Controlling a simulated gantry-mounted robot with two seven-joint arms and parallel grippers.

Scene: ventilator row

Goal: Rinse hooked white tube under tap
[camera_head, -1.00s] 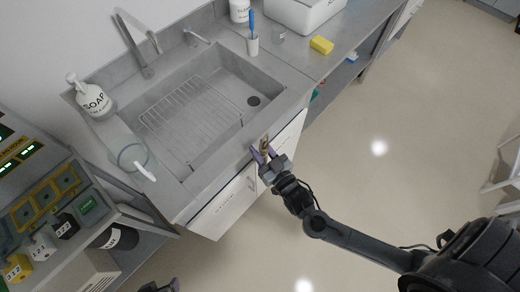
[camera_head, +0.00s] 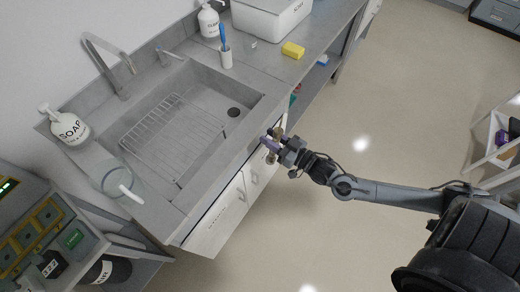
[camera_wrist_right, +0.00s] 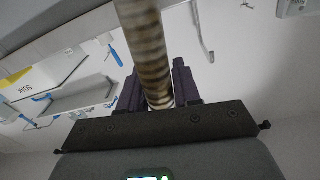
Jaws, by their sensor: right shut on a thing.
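A ribbed, pale tube with brown staining (camera_wrist_right: 149,50) is held between the fingers of my right gripper (camera_wrist_right: 157,88) in the right wrist view. Its upper end runs out of that picture, so I cannot see a hook. In the head view my right gripper (camera_head: 271,141) is shut on it at the counter's front edge, outside the sink, and a short pale part of the tube (camera_head: 284,122) shows. The grey sink (camera_head: 247,112) holds a wire rack. A tall bent tap (camera_head: 107,66) stands behind it, with a smaller spout (camera_head: 170,57) to its right. My left gripper is out of view.
A soap bottle (camera_head: 68,127) and a clear beaker with a white stick (camera_head: 117,180) stand left of the sink. A blue-handled brush in a cup (camera_head: 225,58), yellow sponge (camera_head: 293,50) and white box (camera_head: 275,18) are on the right counter. Open floor lies in front.

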